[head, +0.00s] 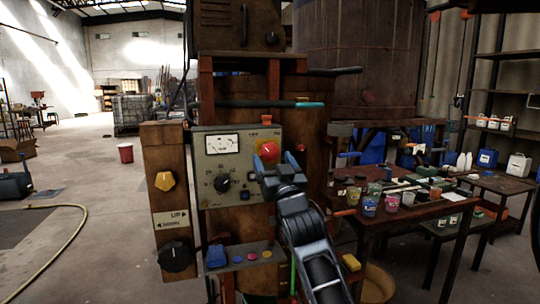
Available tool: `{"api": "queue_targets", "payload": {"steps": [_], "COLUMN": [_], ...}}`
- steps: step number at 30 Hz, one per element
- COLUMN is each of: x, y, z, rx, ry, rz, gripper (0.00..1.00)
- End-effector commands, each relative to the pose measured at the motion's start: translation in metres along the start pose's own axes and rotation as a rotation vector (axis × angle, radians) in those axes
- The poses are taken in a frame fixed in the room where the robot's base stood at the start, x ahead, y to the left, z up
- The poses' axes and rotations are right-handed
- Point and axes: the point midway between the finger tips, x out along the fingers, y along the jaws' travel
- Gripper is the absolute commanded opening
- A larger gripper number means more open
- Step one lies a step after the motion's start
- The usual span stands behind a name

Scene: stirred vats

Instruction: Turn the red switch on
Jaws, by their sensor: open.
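A round red switch (268,151) sits at the upper right of a grey-green control panel (211,177). The panel also has a white meter (222,144) and a black dial (221,184). My gripper (273,163) is open and empty, in front of the panel just below the red switch in the head view. My arm comes up from the lower right and hides the panel's lower right part. I cannot tell whether the gripper touches the switch or how far it is from the panel.
A wooden post with a yellow knob (165,181) and a black knob (176,256) stands left of the panel. A table with paint cups (369,206) stands right. A hose (68,240) lies on the mostly open floor left.

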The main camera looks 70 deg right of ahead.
Motion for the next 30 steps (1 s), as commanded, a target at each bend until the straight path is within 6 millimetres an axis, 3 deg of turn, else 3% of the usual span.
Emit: {"api": "queue_targets", "payload": {"steps": [6,16,30], "x": [0.021,0.024,0.024], "y": [-0.001,-0.001,-0.001], "z": [0.0,0.0,0.0], "rx": [0.001,0.0,0.001], "ry": [0.0,0.0,0.0], "rz": [-0.001,-0.001,-0.001], "gripper": [0.78,0.77,0.32]}}
